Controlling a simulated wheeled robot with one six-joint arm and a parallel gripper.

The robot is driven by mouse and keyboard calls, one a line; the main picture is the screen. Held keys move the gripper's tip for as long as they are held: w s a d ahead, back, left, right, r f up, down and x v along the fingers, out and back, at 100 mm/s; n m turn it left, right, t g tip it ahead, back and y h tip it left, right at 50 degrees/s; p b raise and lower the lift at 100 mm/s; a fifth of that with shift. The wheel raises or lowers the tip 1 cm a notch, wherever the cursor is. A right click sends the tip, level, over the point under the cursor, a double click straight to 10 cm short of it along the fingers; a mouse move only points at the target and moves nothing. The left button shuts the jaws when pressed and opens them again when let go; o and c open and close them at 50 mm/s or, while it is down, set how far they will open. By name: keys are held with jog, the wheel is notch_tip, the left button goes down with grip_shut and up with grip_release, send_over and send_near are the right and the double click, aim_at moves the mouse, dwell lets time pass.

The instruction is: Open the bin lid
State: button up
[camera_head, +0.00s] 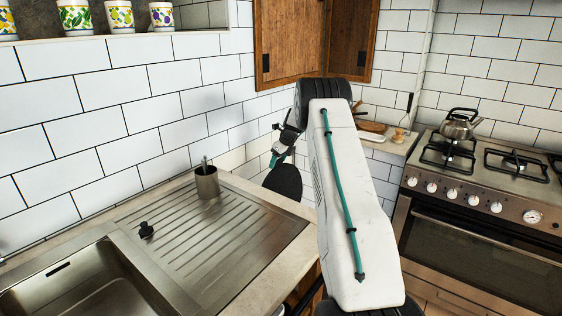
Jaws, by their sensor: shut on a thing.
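A dark, rounded panel, which I take to be the bin lid (284,183), shows in the head view just past the right end of the sink counter. It stands tilted up, with its face towards me. My gripper (275,160) is at its upper left edge, shut on the lid, though the fingertips are small and the exact contact is hard to see. The bin's body is hidden behind the counter and my arm.
A steel sink (75,290) and ridged drainer (215,232) fill the left. A stove (490,190) with a kettle (460,124) is at the right. Wooden cabinet doors (290,45) hang above my arm.

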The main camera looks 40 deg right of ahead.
jog(key=shift+d, duration=0.1)
jog(key=o, duration=1.4)
jog(key=shift+r, duration=0.1)
jog(key=v, duration=0.7)
jog(key=shift+s+r, duration=0.25)
jog(key=shift+r, duration=0.05)
